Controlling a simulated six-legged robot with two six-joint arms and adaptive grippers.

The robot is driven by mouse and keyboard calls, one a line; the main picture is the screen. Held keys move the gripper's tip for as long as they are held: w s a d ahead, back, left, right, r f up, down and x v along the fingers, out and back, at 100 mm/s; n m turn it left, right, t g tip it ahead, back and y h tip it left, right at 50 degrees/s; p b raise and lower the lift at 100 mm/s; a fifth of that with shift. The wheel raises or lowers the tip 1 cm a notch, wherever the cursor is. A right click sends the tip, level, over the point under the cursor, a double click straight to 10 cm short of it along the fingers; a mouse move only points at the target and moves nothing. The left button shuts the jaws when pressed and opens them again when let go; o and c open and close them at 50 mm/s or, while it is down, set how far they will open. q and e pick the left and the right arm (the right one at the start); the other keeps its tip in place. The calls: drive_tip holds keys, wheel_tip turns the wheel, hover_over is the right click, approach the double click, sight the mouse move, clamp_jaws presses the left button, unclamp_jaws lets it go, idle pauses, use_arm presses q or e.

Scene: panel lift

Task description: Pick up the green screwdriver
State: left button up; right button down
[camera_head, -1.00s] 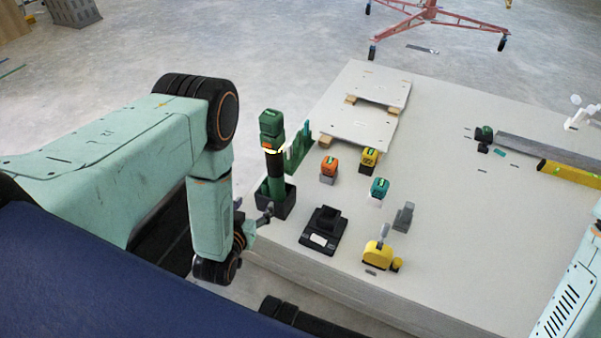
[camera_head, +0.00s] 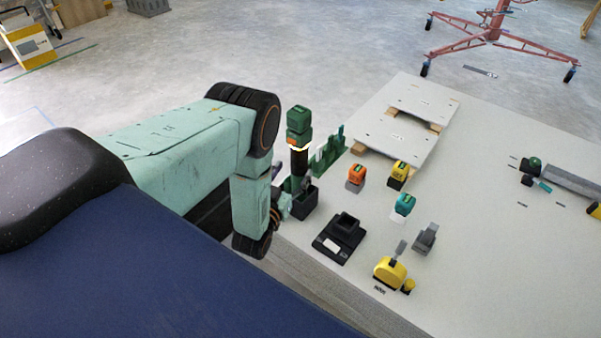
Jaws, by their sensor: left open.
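The green screwdriver (camera_head: 299,118) stands upright, its green end up and its black shaft-like middle below. Its lower end is inside a dark open box (camera_head: 301,199) at the table's near left corner. My left gripper (camera_head: 283,205) is open beside the left side of that box, low and apart from the screwdriver's green end. Its fingertips are small and partly hidden by my arm, so contact with the box cannot be told. My right gripper is out of view.
A green rack (camera_head: 328,152) stands just behind the box. Orange (camera_head: 356,176), yellow (camera_head: 398,174) and teal (camera_head: 403,205) battery-like blocks, a black charger-like base (camera_head: 340,238) and a yellow tape measure (camera_head: 390,271) lie to the right. White panels (camera_head: 405,128) lie behind.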

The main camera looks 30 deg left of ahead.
sight(296, 166)
use_arm(q)
drive_tip(key=w, duration=0.1)
drive_tip(key=w+b, duration=0.1)
drive_tip(key=w, duration=0.1)
drive_tip(key=shift+w+a+b, duration=0.3)
drive_tip(key=shift+a, duration=0.05)
drive_tip(key=shift+w, duration=0.35)
drive_tip(key=shift+r, duration=0.1)
drive_tip(key=shift+c, duration=0.7)
clamp_jaws()
drive_tip(key=shift+w+r, duration=0.1)
drive_tip(key=shift+r, duration=0.1)
